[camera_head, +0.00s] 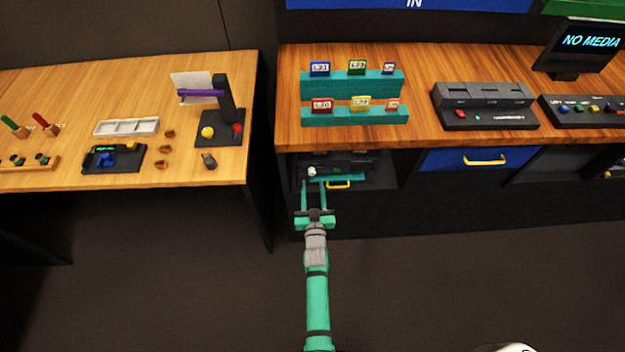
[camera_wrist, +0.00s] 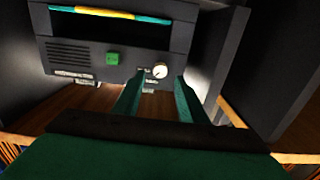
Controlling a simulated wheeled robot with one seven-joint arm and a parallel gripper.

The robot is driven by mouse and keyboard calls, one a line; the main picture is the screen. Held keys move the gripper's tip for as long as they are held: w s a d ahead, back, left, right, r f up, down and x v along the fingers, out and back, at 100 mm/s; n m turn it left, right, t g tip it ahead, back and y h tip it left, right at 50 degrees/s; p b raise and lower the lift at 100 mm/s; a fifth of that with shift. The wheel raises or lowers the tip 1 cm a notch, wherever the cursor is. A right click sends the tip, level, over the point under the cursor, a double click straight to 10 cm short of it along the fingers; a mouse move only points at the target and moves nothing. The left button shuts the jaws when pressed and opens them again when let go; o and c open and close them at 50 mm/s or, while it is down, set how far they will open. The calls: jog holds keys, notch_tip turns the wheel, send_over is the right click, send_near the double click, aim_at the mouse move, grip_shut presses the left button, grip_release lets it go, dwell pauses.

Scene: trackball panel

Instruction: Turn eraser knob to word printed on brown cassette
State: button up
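The eraser, a dark grey box (camera_wrist: 85,60), sits in an open compartment under the right counter, also seen in the head view (camera_head: 345,166). Its round white knob (camera_wrist: 159,71) is at the right of its front, with small unreadable labels around it; it also shows in the head view (camera_head: 312,171). My gripper (camera_wrist: 161,84) is open and empty, its two teal fingertips just in front of and below the knob; they look apart from it. Small labelled cassettes stand on a teal rack; the lower right one (camera_head: 393,106) looks reddish or brown, its word too small to read.
A green button (camera_wrist: 113,58) is left of the knob. Compartment walls (camera_wrist: 235,50) stand close on the right. A blue drawer with a yellow handle (camera_head: 484,160) is to the right. The teal rack (camera_head: 350,88) and a grey deck (camera_head: 485,120) stand on the counter. The floor is clear.

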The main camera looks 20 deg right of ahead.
jog(key=v, duration=0.6)
jog(key=shift+s, duration=0.3)
jog(key=s+a+r+n+y, duration=0.1)
jog(key=s+a, duration=0.3)
jog(key=s, duration=0.3)
jog(key=s+a+r+g+y, duration=0.1)
jog(key=s+a+r, duration=0.15)
jog(key=s, duration=0.35)
jog(key=s+a+r+n+y, duration=0.1)
jog(key=s+a, duration=0.3)
jog(key=s, duration=0.3)
jog(key=s+a+r+y, duration=0.1)
jog(key=s+a+r, duration=0.2)
jog(key=s+r, duration=0.4)
jog(key=s+a+r+n+g+y, duration=0.1)
jog(key=s+a+r, duration=0.2)
jog(key=s+r, duration=0.4)
jog(key=shift+s, duration=0.4)
jog(key=shift+r, duration=0.15)
jog(key=shift+c, duration=0.3)
